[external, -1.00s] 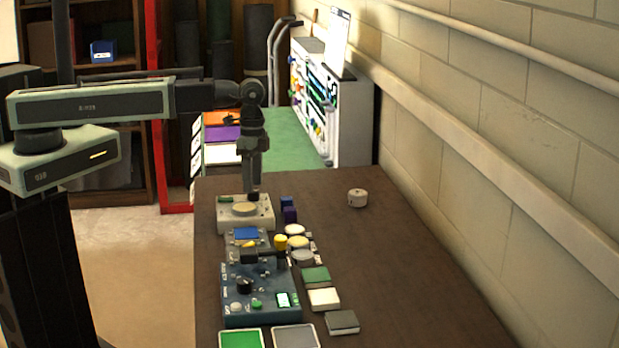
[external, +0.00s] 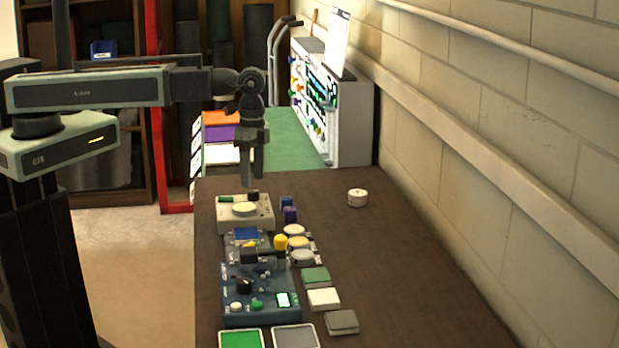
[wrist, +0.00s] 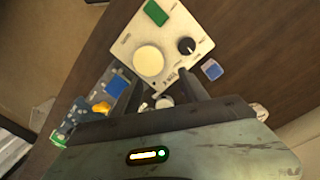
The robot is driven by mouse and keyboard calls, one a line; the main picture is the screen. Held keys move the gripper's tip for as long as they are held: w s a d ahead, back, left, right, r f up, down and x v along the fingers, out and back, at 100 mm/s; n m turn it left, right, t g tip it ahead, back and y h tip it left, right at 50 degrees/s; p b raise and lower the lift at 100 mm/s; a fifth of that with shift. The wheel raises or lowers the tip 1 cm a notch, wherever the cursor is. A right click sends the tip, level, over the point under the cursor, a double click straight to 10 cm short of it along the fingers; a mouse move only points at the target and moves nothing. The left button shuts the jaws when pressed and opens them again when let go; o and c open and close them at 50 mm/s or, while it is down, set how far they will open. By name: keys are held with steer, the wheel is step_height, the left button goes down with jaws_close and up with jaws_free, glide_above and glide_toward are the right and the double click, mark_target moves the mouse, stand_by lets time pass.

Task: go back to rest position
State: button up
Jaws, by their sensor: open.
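My gripper (external: 251,178) hangs pointing down above the far end of the brown table (external: 400,290). Its fingers are apart with nothing between them. Below it on the table is a cream box (external: 262,222) with a round cream disc, a green block and a dark knob. In the wrist view the two fingertips (wrist: 163,85) reach toward the near edge of the cream box (wrist: 172,28), and a gap to it shows in the external view.
A blue control panel (external: 262,308) with knobs and a lever stands nearer on the table. Blue and purple blocks (external: 289,212), pale round pieces and flat square pieces line its right. A white cylinder (external: 357,198) stands apart.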

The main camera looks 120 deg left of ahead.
steer(key=w+d+f+m+b, duration=0.1)
steer(key=w+d, duration=0.1)
steer(key=d, duration=0.3)
steer(key=w+d+f+m, duration=0.1)
steer(key=w+d, duration=0.1)
steer(key=d, duration=0.3)
steer(key=w+d+f+m+b, duration=0.1)
steer(key=w+d, duration=0.1)
steer(key=d, duration=0.2)
steer(key=shift+w+d+f+b, duration=0.15)
steer(key=shift+d+f+b, duration=0.2)
steer(key=shift+d, duration=0.05)
steer(key=shift+m, duration=0.6)
steer(key=d, duration=0.4)
steer(key=w+d+f+b, duration=0.1)
steer(key=d, duration=0.2)
steer(key=shift+d+f, duration=0.1)
steer(key=s+d+f+n+b, duration=0.1)
steer(key=s+d+b, duration=0.1)
steer(key=d, duration=1.1)
steer(key=shift+s+d+f+n+y, duration=0.3)
steer(key=shift+d+f+n, duration=0.05)
steer(key=shift+f+n, duration=0.05)
